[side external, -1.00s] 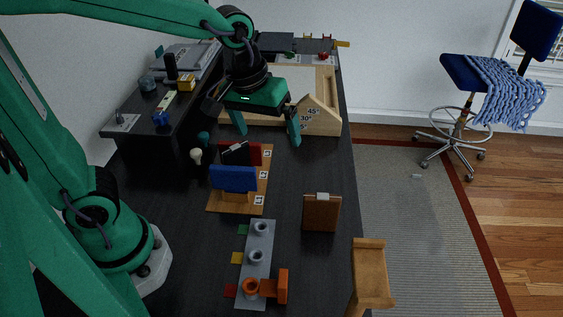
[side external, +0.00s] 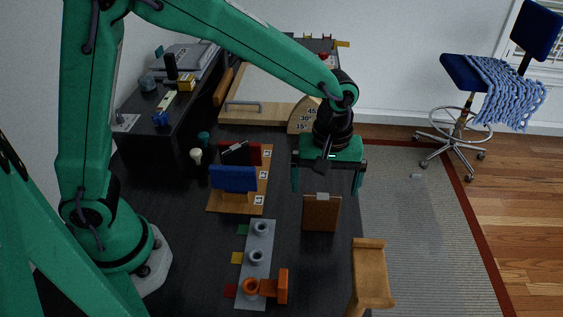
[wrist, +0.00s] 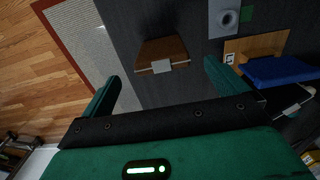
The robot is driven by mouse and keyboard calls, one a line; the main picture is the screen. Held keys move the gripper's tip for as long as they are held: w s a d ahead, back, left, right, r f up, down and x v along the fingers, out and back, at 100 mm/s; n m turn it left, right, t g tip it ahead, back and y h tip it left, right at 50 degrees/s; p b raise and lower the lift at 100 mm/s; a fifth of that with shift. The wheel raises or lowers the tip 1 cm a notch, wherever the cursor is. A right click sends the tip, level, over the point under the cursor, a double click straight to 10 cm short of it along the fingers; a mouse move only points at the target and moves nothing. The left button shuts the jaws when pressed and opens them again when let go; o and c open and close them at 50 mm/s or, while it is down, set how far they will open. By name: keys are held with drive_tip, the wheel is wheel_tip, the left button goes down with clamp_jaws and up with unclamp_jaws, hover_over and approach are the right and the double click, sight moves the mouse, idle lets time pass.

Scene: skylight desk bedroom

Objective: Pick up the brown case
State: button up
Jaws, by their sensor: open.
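The brown case (side external: 321,214) stands upright near the right edge of the dark desk, with a pale clasp at its top. My gripper (side external: 327,188) is open and empty, above the case and slightly behind it in the side view. In the wrist view the brown case (wrist: 163,53) lies ahead of the gap between my open fingers (wrist: 165,85). Nothing hides the case there, and the fingers do not appear to touch it.
Blue (side external: 233,179) and red (side external: 254,154) cases with a black one stand on a wooden board left of the brown case. A grey plate with round sockets (side external: 257,240) and a tan wooden stand (side external: 370,275) are nearer the camera. The desk's right edge is close.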

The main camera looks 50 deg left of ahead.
sight(321, 206)
drive_tip(key=shift+f, duration=0.1)
drive_tip(key=shift+f, duration=1.2)
drive_tip(key=shift+a+f, duration=0.1)
drive_tip(key=shift+a+f, duration=0.1)
drive_tip(key=shift+f, duration=2.4)
drive_tip(key=c, duration=1.1)
